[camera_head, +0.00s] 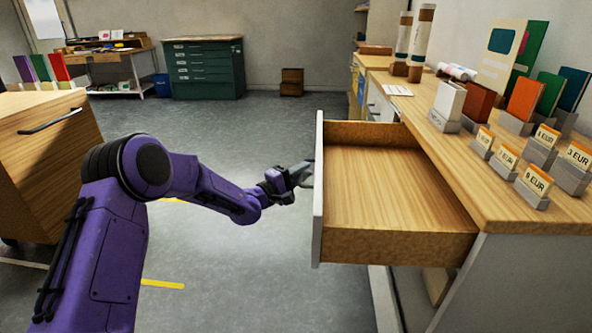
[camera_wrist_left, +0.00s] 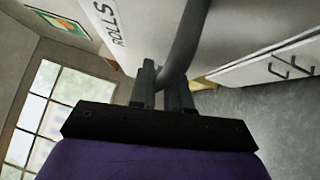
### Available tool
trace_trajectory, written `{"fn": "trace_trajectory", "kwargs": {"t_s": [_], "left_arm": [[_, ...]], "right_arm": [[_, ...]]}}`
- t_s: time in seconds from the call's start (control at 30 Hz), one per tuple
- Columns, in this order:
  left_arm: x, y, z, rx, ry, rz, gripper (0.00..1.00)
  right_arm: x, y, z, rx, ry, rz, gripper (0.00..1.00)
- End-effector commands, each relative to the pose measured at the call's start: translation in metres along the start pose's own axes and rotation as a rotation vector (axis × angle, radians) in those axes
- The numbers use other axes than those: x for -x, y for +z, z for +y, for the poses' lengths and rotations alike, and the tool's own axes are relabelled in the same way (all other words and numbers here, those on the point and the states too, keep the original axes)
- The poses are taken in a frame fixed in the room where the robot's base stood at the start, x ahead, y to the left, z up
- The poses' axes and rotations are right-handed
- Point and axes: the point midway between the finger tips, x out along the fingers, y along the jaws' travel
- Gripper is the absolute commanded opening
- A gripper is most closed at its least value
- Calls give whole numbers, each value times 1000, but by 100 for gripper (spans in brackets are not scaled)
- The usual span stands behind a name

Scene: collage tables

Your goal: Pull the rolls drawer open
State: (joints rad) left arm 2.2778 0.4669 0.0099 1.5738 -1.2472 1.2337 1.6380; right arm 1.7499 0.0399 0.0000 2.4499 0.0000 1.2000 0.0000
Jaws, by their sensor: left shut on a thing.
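The rolls drawer (camera_head: 372,190) stands pulled out from the counter on the right, and its wooden inside is empty. Its pale front panel (camera_head: 318,190) faces left. The left wrist view shows the front with a label reading ROLLS (camera_wrist_left: 112,25) and a grey bar handle (camera_wrist_left: 185,45). My left gripper (camera_head: 303,175) is at the outer face of the drawer front. In the left wrist view my left gripper (camera_wrist_left: 165,85) is shut on the handle, with a finger on each side of it. My right gripper is in neither view.
The counter (camera_head: 470,185) holds price cards (camera_head: 535,180), colored card holders and upright rolls (camera_head: 420,40). A wooden cabinet (camera_head: 45,150) stands at the left. Green drawers (camera_head: 205,70) stand at the back. The grey floor (camera_head: 250,130) between is clear.

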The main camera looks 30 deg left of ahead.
Motion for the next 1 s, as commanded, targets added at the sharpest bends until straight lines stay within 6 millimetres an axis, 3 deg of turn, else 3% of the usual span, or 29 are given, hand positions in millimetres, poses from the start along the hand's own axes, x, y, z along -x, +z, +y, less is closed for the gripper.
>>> {"fn": "trace_trajectory", "kwargs": {"t_s": [0.4, 0.43, 0.47, 0.77, 0.87, 1.0], "left_arm": [[1, 2, -6, 1, -12, -9, 0], [2, 2, -5, 1, -12, -9, 27], [1, 2, -5, 1, -12, -9, 35], [2, 0, -2, 1, -6, -5, 35], [13, 0, -2, 1, -7, -4, 35], [45, 0, 0, 4, -6, -3, 35]], "right_arm": [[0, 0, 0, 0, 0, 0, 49], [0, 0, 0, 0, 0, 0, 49], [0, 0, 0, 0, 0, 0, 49], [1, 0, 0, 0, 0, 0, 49], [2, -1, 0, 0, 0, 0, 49], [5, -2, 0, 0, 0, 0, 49]]}}
